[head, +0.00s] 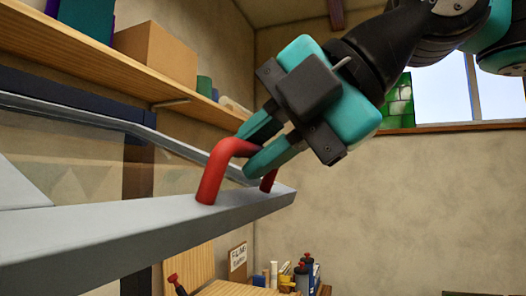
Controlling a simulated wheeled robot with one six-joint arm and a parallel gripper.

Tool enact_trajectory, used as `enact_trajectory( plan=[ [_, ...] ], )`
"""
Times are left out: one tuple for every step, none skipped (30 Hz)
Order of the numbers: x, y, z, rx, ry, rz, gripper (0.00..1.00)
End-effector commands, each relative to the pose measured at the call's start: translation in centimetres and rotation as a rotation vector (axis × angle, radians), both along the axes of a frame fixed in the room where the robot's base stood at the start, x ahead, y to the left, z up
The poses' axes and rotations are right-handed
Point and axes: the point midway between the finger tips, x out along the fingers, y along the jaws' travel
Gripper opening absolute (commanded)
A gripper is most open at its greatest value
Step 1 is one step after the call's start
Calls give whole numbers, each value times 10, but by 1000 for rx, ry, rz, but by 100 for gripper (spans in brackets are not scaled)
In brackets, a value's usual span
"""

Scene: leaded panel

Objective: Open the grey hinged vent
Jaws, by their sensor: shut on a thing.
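The grey vent (130,229) fills the lower left of the head view, seen nearly edge-on, with its frame reaching toward the middle. The vent's hinge is not clearly visible. A gap shows between the vent's near rail and the dark frame (75,115) behind it.
A wooden shelf (120,62) with a cardboard box (157,52) runs along the wall at upper left. Below stands a bench with bottles (302,276) and a sign (237,258). The space right of the handle is clear.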

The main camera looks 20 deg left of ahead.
Motion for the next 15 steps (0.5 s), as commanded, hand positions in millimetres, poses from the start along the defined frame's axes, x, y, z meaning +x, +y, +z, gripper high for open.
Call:
enact_trajectory(
  plan=[
    [1, 1, 3, 12, 1, -7, 0],
    [1, 1, 3, 12, 1, -7, 0],
    [1, 1, 3, 12, 2, -7, 0],
    [1, 1, 3, 12, 2, -7, 22],
    [1, 1, 3, 11, 2, -7, 29],
    [1, 1, 2, 10, 2, -7, 38],
    [1, 1, 2, 9, 2, -7, 38],
    [2, 0, 2, 8, 2, -7, 38],
    [2, 0, 2, 8, 1, -8, 38],
    [2, 0, 2, 7, 1, -8, 38],
    [2, -1, 2, 7, 1, -8, 38],
    [2, -1, 1, 6, 1, -8, 38],
    [2, -1, 1, 6, 1, -8, 38],
    [2, -1, 1, 5, 2, -8, 38],
    [2, -1, 1, 5, 2, -8, 38]
  ],
)
